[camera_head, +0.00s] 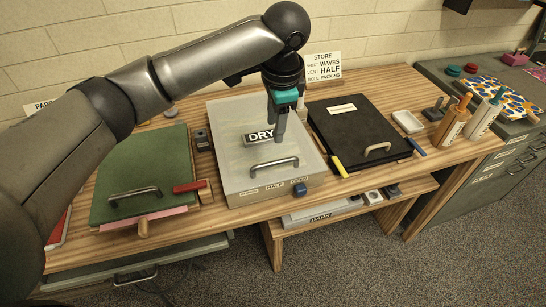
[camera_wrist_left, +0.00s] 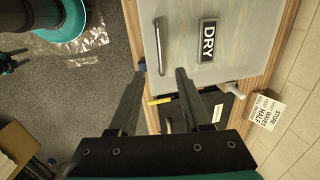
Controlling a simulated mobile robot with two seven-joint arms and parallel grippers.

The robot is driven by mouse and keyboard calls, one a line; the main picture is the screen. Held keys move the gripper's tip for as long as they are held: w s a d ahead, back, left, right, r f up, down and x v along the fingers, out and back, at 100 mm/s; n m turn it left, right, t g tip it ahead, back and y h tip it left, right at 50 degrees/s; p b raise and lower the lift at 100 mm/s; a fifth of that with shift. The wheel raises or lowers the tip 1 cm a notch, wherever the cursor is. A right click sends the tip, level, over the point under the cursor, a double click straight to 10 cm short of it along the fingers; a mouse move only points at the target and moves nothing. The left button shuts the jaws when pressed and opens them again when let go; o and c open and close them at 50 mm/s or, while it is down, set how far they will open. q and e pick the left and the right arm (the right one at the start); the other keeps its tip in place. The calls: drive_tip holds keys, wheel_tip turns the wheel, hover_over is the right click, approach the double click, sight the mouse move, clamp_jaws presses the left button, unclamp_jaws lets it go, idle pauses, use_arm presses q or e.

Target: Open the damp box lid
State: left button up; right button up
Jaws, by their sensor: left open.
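A pale translucent box (camera_head: 238,150) stands mid-table, its flat lid shut; no lettering names it as the damp box. A blue knob (camera_head: 299,190) is on the front face. The wrist view shows the lid (camera_wrist_left: 240,70), handle (camera_wrist_left: 161,48) and sign (camera_wrist_left: 208,40). My left gripper (camera_head: 279,138) is open and empty over the lid, near the sign and apart from the handle. Its fingers (camera_wrist_left: 160,72) show parted in the wrist view.
A green-topped box (camera_head: 150,165) stands left with a red bar (camera_head: 190,186) beside its handle. A black-lidded box (camera_head: 355,125) stands right, with a yellow strip (camera_head: 338,166) at its left edge. The wall (camera_head: 150,28) is close behind.

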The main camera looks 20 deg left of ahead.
sight(271, 163)
use_arm(q)
drive_tip(key=f, duration=0.4)
drive_tip(key=w+a+f+b, duration=0.1)
drive_tip(key=f, duration=0.4)
drive_tip(key=w+f, duration=0.1)
drive_tip(key=f, duration=0.3)
drive_tip(key=shift+w+a+f, duration=0.15)
drive_tip(key=shift+a+f, duration=0.15)
drive_tip(key=shift+f, duration=0.1)
clamp_jaws()
idle(0.6)
